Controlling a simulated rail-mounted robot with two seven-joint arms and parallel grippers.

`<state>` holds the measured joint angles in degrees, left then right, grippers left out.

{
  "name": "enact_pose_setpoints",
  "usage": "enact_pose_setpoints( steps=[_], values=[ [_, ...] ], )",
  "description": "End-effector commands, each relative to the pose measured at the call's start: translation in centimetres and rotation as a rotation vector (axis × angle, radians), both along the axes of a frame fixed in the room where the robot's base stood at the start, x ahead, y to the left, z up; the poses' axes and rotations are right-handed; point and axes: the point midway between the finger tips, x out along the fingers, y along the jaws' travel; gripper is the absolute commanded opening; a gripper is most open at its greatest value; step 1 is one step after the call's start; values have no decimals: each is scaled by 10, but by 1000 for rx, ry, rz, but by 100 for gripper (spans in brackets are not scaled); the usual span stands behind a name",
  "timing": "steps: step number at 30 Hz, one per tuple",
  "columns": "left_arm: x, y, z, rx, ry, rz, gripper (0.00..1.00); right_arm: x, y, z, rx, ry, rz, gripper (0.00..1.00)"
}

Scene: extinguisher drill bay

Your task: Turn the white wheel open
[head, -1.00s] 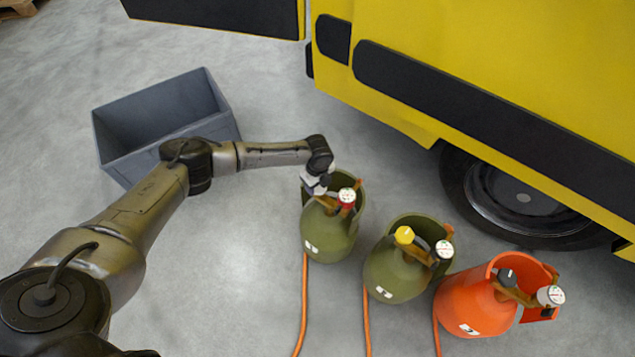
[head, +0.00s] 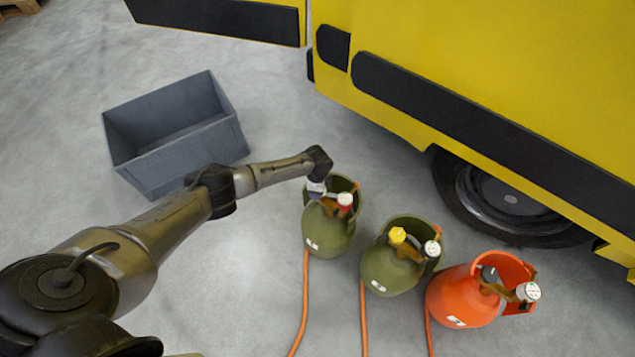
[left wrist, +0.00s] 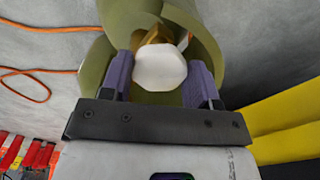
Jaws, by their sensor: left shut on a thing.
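The white wheel (left wrist: 159,68) is on the valve of the leftmost green cylinder (head: 328,235). In the left wrist view it sits between the two purple fingers of my left gripper (left wrist: 160,80), which is shut on it. In the head view my left gripper (head: 317,191) comes down onto the top of that cylinder and hides the wheel. How far the wheel is turned cannot be told. My right gripper is not in view.
A green cylinder with a yellow wheel (head: 397,235) and an orange cylinder (head: 462,297) stand to the right. Orange hoses (head: 305,290) run from the cylinders. A grey bin (head: 185,165) lies left, a yellow vehicle (head: 480,70) behind. Floor left of the cylinders is clear.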

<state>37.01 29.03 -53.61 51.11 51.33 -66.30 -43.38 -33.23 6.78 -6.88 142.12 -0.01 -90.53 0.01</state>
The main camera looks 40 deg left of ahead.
Motion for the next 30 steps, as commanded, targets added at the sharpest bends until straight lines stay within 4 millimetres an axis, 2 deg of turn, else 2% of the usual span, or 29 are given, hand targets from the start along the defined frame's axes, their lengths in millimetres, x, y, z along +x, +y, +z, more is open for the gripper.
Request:
enact_pose_setpoints(
  steps=[1, 9, 30],
  values=[
    [0, -1, 4, -2, 2, 47, 32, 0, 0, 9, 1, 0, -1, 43],
    [-1, -3, 4, -2, 2, 303, 32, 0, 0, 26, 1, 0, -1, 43],
    [-1, -5, 3, -3, 0, 967, 32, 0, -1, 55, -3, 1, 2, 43]
  ],
)
